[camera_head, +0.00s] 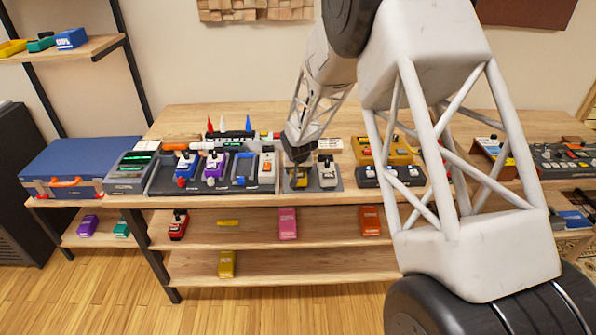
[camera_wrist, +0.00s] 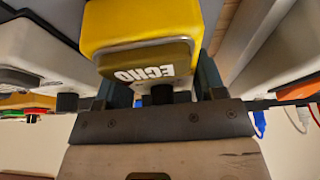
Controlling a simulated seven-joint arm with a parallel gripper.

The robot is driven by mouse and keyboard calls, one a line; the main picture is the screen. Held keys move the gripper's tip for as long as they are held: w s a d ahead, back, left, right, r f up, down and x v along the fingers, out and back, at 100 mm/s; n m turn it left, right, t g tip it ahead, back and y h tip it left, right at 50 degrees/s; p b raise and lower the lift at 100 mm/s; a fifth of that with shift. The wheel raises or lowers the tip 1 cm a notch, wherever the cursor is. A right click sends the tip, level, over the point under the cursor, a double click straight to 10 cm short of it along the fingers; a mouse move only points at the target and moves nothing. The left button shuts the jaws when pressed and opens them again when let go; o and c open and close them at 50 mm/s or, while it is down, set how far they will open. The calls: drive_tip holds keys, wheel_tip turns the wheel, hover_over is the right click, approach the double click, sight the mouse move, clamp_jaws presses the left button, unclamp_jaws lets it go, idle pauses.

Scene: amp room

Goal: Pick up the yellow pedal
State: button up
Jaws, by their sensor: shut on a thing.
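The yellow pedal (camera_wrist: 140,22), marked ECHO, fills the top middle of the wrist view. My gripper (camera_wrist: 158,78) is shut on it, with one dark finger on each side. In the head view, the yellow pedal (camera_head: 300,183) shows small below my gripper (camera_head: 299,160), over the small dark pedal board in the middle of the tabletop. The gripper and wrist hide its upper part. I cannot tell whether the pedal still touches the board.
A white pedal (camera_head: 327,172) stands close on the right on the same board. A larger board (camera_head: 215,188) with several pedals lies to the left. A mustard-coloured unit (camera_head: 395,148) and a dark pedal (camera_head: 402,176) are to the right. Shelves below hold more pedals, including another yellow one (camera_head: 226,263).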

wheel_tip(320, 180, up, 3)
drive_tip(key=shift+f, duration=0.15)
drive_tip(key=shift+s+r, duration=0.15)
drive_tip(key=shift+r, duration=0.15)
drive_tip(key=s+d+r, duration=0.1)
drive_tip(key=s+d, duration=0.1)
drive_tip(key=s, duration=1.3)
drive_tip(key=shift+s+d+r, duration=0.15)
drive_tip(key=shift+s+d, duration=0.05)
drive_tip(key=shift+d, duration=0.15)
drive_tip(key=w+a+r, duration=0.3)
drive_tip(key=w+a, duration=0.7)
drive_tip(key=a, duration=0.1)
drive_tip(key=w+a+r, duration=0.2)
drive_tip(key=w+a, duration=0.8)
drive_tip(key=a, duration=0.1)
drive_tip(key=shift+w+a+r, duration=0.15)
drive_tip(key=shift+a+r, duration=0.2)
drive_tip(key=shift+r, duration=0.05)
drive_tip(key=shift+f, duration=0.2)
drive_tip(key=shift+f, duration=3.25)
